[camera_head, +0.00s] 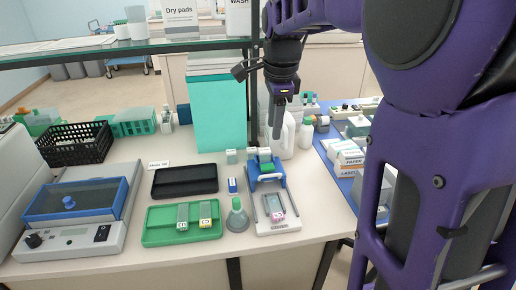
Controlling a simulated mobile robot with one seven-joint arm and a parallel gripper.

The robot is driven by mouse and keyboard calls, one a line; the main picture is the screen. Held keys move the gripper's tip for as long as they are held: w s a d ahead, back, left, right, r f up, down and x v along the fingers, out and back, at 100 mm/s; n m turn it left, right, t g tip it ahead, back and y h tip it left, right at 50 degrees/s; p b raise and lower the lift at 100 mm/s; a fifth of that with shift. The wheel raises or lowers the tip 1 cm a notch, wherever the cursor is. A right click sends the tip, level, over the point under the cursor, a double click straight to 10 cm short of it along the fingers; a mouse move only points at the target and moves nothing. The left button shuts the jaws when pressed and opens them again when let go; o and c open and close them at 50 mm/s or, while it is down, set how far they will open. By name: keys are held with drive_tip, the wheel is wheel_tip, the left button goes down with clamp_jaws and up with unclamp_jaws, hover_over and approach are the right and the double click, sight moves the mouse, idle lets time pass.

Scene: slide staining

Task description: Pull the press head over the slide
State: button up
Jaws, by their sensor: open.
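The press (280,222) has a pale base on the bench, right of the green tray. Its blue press head (266,175) sits toward the back of the base, with pale blocks on top. A slide (274,207) with a pink label lies at the front of the base, uncovered by the head. My gripper (276,134) points down above and behind the press head, apart from it. Its fingers overlap in this view, so the gap between them is hard to see. It is open and nothing shows in it.
A green tray (160,238) with slides and a black tray (184,194) lie to the left. White jugs (283,145) and a teal folder stack (218,112) stand behind. Labelled boxes (347,157) are at right.

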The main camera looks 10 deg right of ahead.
approach(270, 169)
drive_tip(key=f, duration=0.2)
drive_tip(key=s+f, duration=0.1)
drive_tip(key=f, duration=0.1)
drive_tip(key=s+a+f, duration=0.1)
drive_tip(key=f, duration=0.1)
drive_tip(key=shift+f+b, duration=0.35)
drive_tip(key=shift+b, duration=0.05)
clamp_jaws()
idle(1.0)
